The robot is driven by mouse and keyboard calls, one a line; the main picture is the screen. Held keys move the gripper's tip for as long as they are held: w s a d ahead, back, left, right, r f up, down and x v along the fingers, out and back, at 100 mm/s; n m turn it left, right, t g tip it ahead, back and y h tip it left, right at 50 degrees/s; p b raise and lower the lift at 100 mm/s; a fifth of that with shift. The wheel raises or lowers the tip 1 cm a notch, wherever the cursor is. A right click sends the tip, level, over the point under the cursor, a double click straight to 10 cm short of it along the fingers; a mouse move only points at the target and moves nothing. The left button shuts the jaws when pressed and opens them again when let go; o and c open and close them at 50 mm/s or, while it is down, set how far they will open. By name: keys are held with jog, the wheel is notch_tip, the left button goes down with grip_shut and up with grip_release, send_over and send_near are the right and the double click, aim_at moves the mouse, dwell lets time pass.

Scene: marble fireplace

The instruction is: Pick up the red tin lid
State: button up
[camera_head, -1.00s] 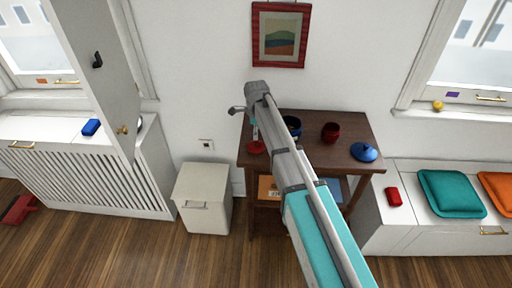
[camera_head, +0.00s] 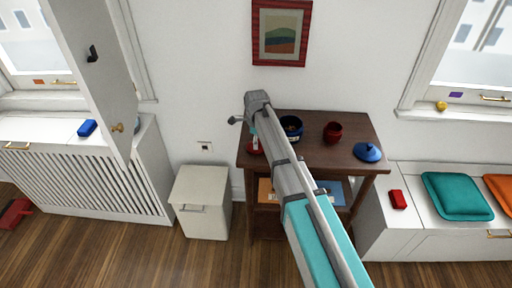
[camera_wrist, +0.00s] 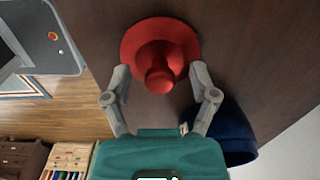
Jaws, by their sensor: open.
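The red tin lid (camera_wrist: 180,45) lies on the dark wooden table (camera_wrist: 255,40) in the wrist view, a round disc with a knob at its middle. My gripper (camera_wrist: 159,76) is open, its two fingers on either side of the knob and nothing held; I cannot tell whether they touch the lid. In the head view the lid (camera_head: 253,148) shows at the table's left side, partly hidden by my arm.
A dark blue pot (camera_head: 291,127) stands close right of my gripper; it also shows in the wrist view (camera_wrist: 232,140). A red pot (camera_head: 333,132) and a blue lid (camera_head: 367,152) are further right. A white cabinet (camera_head: 203,200) stands left of the table.

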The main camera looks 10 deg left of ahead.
jog(key=shift+c, duration=0.2)
grip_shut()
dwell(0.3)
jog(key=shift+r, duration=0.15)
notch_tip(320, 180, up, 3)
jog(key=p, duration=0.3)
jog(key=s+d+r+p, duration=0.5)
jog(key=s+r+p, duration=0.4)
jog(key=s, duration=0.4)
jog(key=shift+r+p, duration=0.35)
jog(key=shift+p, duration=0.2)
jog(key=shift+s, duration=0.1)
dwell(0.4)
